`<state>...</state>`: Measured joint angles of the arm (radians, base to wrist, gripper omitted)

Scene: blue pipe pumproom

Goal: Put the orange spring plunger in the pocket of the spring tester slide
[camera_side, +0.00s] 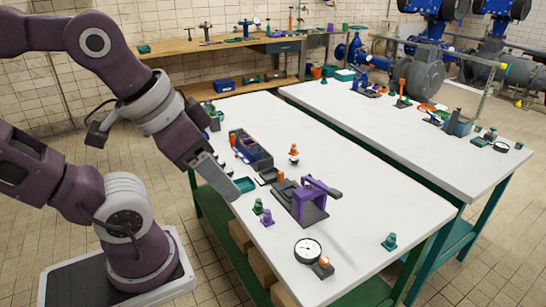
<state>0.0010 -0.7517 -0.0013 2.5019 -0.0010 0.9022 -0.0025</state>
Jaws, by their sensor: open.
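An orange plunger-like piece (294,151) stands upright on the white table, behind the tester. It looks like the orange spring plunger, though other small orange parts are in view. The spring tester (314,192) has a purple frame and lever on a dark base. Its slide and pocket are too small to make out; a small orange part (280,177) shows at its left end. My gripper (230,188) points down at the table's left edge, left of the tester and apart from the orange piece. It is open, with nothing seen between its fingers.
Green (258,206) and purple (267,217) plungers stand in front. A gauge (308,250) and a green piece (389,242) are nearer the front. The table's right side is mostly clear.

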